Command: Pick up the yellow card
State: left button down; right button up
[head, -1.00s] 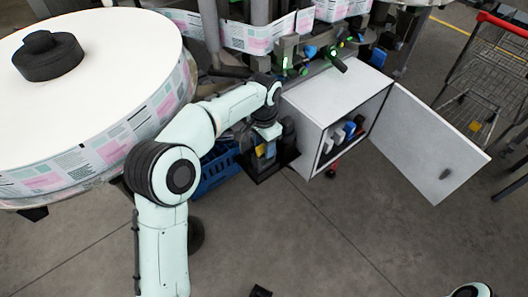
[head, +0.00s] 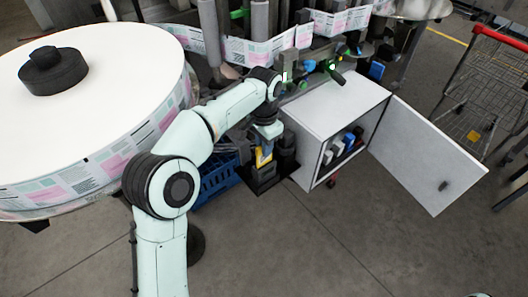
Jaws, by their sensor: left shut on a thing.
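The yellow card (head: 262,157) shows as a small yellow patch between the fingers of my left gripper (head: 265,153). My left gripper points down and is shut on the card, just above the dark bin or tray (head: 283,172) beside the white cabinet. The fingers and wrist hide part of the card, and I cannot tell whether its lower edge touches anything. My right gripper is not in view.
A blue crate (head: 217,174) sits left of the gripper. The white cabinet (head: 335,100) has its door (head: 425,160) open, with several bottles or boxes inside. A large label reel (head: 90,110) stands left. A wire cart (head: 485,90) stands right. The front floor is clear.

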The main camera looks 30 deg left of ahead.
pick_arm(q)
notch_tip(320, 180, up, 22)
jog(key=p, duration=0.9)
jog(key=shift+f, duration=0.25)
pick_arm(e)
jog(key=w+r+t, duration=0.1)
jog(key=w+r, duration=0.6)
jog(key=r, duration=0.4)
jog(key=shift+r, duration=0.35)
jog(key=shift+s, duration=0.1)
